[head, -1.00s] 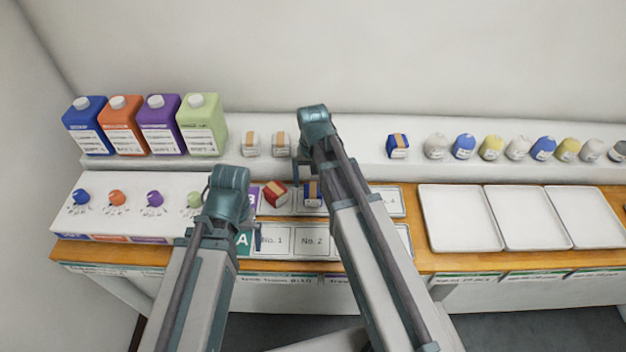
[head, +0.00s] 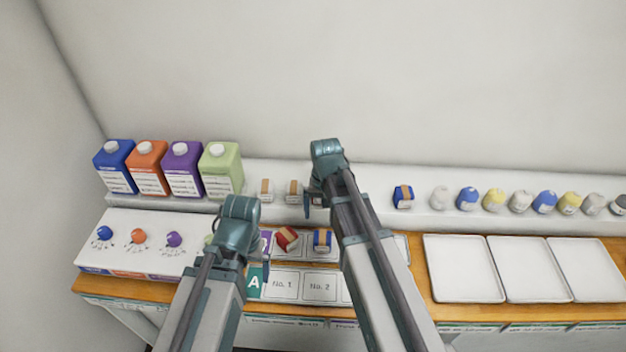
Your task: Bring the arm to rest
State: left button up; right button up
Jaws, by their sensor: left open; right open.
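My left gripper (head: 258,262) hangs over the left end of the numbered board, next to the green "A" mark. Its jaws are mostly hidden behind its wrist, and I see nothing held in it. My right gripper (head: 308,203) is up at the raised back shelf, beside the small white-and-tan packs. Its fingers are small and partly covered by the wrist; it looks open and empty. Both arms reach in from the bottom of the view.
Big jugs (head: 182,168) stand at back left. White trays (head: 464,268) at right are empty.

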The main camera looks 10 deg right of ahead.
aim_at(323, 236)
pick_arm(q)
jog(key=shift+f, duration=0.15)
pick_arm(e)
jog(key=shift+f, duration=0.15)
pick_arm(q)
notch_tip(323, 236, down, 12)
jog(key=b, duration=1.2)
pick_arm(e)
notch_tip(323, 236, down, 12)
jog(key=shift+r, duration=0.1)
pick_arm(q)
jog(key=shift+r, duration=0.2)
pick_arm(e)
jog(key=shift+r, duration=0.1)
